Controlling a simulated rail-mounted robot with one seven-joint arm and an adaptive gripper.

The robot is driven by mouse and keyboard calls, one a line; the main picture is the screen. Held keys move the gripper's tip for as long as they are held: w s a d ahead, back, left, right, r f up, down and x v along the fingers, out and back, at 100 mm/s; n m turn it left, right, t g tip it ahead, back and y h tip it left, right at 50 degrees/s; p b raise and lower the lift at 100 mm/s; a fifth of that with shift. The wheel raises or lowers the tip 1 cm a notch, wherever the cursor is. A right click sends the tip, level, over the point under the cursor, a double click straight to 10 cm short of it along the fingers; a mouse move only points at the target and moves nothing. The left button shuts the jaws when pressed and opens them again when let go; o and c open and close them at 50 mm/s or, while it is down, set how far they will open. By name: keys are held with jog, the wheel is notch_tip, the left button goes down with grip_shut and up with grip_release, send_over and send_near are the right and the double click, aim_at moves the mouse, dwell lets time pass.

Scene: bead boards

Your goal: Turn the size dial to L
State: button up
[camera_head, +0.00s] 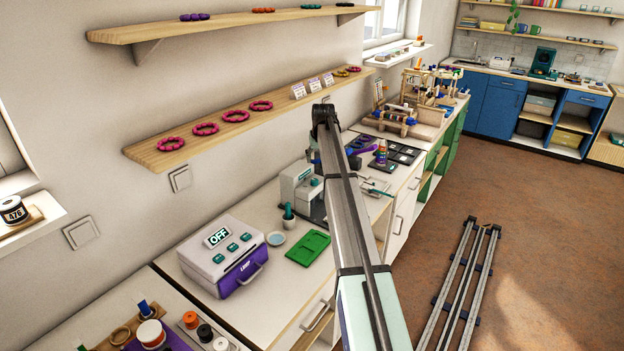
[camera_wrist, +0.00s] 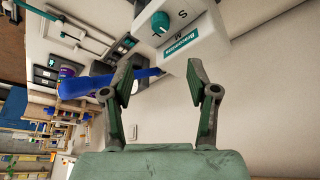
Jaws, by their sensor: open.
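The size dial (camera_wrist: 160,23) is a teal knob on a white machine (camera_wrist: 207,35), at the top of the wrist view. In the head view the white machine (camera_head: 291,181) stands on the counter against the wall, partly hidden by my arm. My gripper is mostly hidden there behind the arm.
A white and purple box with an OFF display (camera_head: 217,237) stands on the counter (camera_head: 247,301) to the left. A shelf with pink rings (camera_head: 186,151) runs above. A blue piece (camera_wrist: 100,82) lies beside the left finger.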

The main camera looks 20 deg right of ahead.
aim_at(314, 180)
jog(key=p+x, duration=0.5)
jog(key=x, duration=0.9)
jog(key=shift+w+f, duration=0.25)
jog(key=shift+f, duration=0.1)
grip_shut()
